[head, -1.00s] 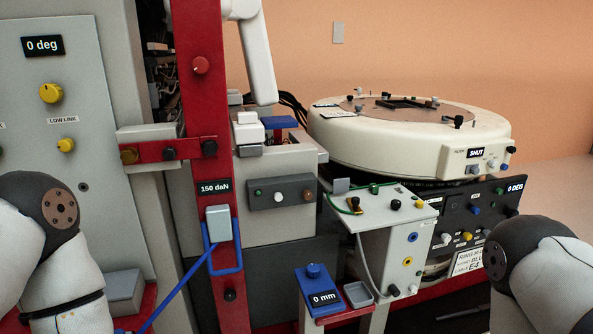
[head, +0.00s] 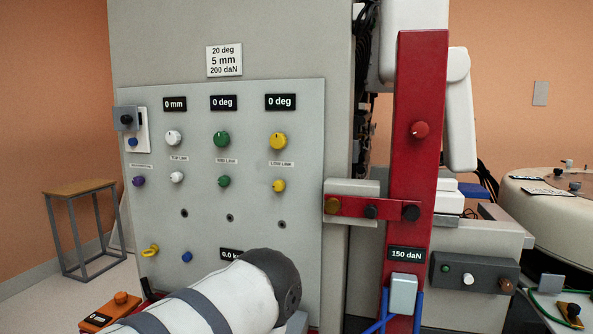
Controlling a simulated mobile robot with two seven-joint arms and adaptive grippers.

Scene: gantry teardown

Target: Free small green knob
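A small green knob (head: 223,182) is on the grey control panel (head: 312,215), in the middle column. It sits below a label that seems to read MID LINK and a larger green knob (head: 221,139) with a white mark. A display above them (head: 223,103) reads 0 deg. Nothing touches the small green knob. My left arm comes in at the bottom and covers part of the panel's lower edge; its gripper is not in view. My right arm and gripper are not in view.
White (head: 174,138) and yellow (head: 277,141) knobs flank the green ones. A sign (head: 224,60) reads 20 deg, 5 mm, 200 daN. A red post (head: 418,85) with a 150 daN display stands right of the panel. A small table (head: 78,187) stands far left.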

